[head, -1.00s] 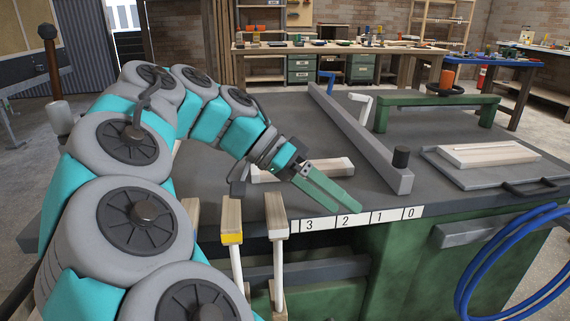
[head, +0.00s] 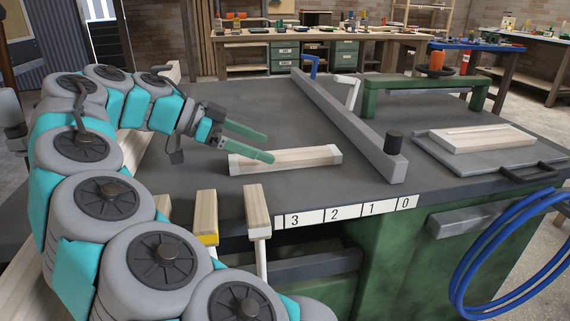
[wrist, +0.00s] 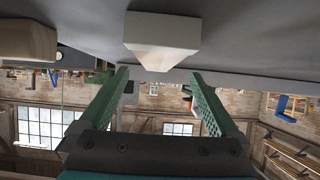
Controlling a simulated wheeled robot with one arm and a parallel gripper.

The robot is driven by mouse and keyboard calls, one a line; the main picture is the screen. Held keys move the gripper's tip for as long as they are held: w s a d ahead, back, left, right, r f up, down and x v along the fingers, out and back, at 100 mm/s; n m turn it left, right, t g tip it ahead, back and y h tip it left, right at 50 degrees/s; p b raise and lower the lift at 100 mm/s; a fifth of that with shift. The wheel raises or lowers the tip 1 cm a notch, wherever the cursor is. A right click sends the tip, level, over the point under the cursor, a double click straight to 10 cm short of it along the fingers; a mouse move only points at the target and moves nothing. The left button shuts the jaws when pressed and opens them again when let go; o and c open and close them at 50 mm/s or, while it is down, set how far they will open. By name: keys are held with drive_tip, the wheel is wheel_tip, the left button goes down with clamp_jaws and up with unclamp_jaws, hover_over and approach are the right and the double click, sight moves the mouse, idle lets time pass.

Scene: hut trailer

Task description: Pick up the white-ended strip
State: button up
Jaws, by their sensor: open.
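A short pale wooden strip (head: 295,160) with whitish ends lies on the grey bench top. Its white end (wrist: 162,32) shows in the wrist view at top centre, beyond and between the fingers. Another strip (head: 257,205) juts over the bench's front edge and has a white band at its near end. Which one the task names is not certain. My gripper (head: 268,147) is open and empty, its two green fingers pointing right over the lying strip's left part. The lower finger hides some of it. I cannot tell whether they touch.
A yellow-banded strip (head: 206,215) juts out beside the white-banded one. A green frame (head: 425,84) and a tray (head: 475,165) stand to the right.

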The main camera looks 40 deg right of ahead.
sight(283, 155)
drive_tip(key=x, duration=0.4)
drive_tip(key=shift+s+a+r+p, duration=0.1)
drive_tip(key=shift+s+p, duration=0.2)
drive_tip(key=shift+p, duration=0.05)
drive_tip(key=shift+s+d+f, duration=0.1)
drive_tip(key=shift+d+f, duration=0.15)
drive_tip(key=shift+d, duration=0.1)
drive_tip(key=c, duration=1.5)
drive_tip(key=shift+r, duration=0.1)
